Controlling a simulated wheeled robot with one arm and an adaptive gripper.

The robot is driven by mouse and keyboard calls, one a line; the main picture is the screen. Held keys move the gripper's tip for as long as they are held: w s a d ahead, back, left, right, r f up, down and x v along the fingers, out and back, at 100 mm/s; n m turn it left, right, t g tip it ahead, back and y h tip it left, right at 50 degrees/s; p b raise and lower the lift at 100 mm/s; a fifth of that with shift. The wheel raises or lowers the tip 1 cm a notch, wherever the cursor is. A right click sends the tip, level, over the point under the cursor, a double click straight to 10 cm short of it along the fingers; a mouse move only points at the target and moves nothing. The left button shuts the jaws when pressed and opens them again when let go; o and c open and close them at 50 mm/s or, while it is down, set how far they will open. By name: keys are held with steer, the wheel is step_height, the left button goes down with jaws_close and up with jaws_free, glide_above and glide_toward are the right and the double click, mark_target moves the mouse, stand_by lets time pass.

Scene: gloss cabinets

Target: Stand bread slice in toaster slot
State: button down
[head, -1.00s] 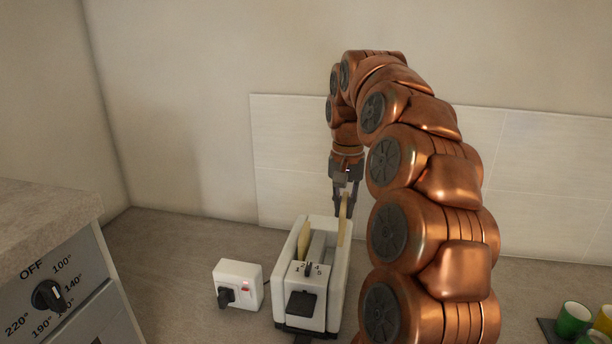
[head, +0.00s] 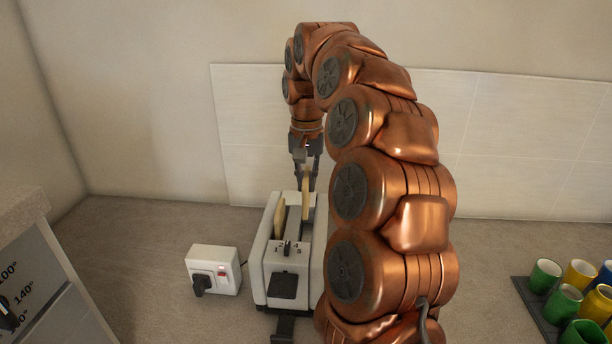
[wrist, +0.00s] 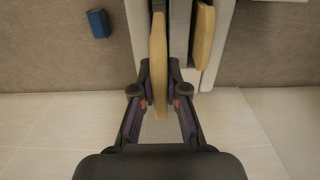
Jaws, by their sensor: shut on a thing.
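The white toaster (head: 261,262) stands on the counter with its dark lever toward me. One bread slice (head: 280,217) stands in its left slot; it also shows at the right in the wrist view (wrist: 204,38). My gripper (head: 306,176) is shut on another bread slice (head: 306,200), held upright by its end above the right part of the toaster. In the wrist view, my gripper (wrist: 159,90) pinches this slice (wrist: 158,50), which lies roughly along the toaster's length. I cannot tell whether its lower edge is inside the right slot.
A white switch box (head: 213,268) with a dark knob sits left of the toaster. A dark tray (head: 530,302) with several coloured cups is at the right. A blue object (wrist: 97,23) shows in the wrist view. An oven cabinet (head: 40,285) is at the left.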

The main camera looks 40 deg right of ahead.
steer(key=shift+f+b, duration=0.35)
steer(key=shift+f, duration=1.05)
steer(key=shift+f+b, duration=1.65)
steer(key=shift+f, duration=0.7)
steer(key=c, duration=1.1)
jaws_free()
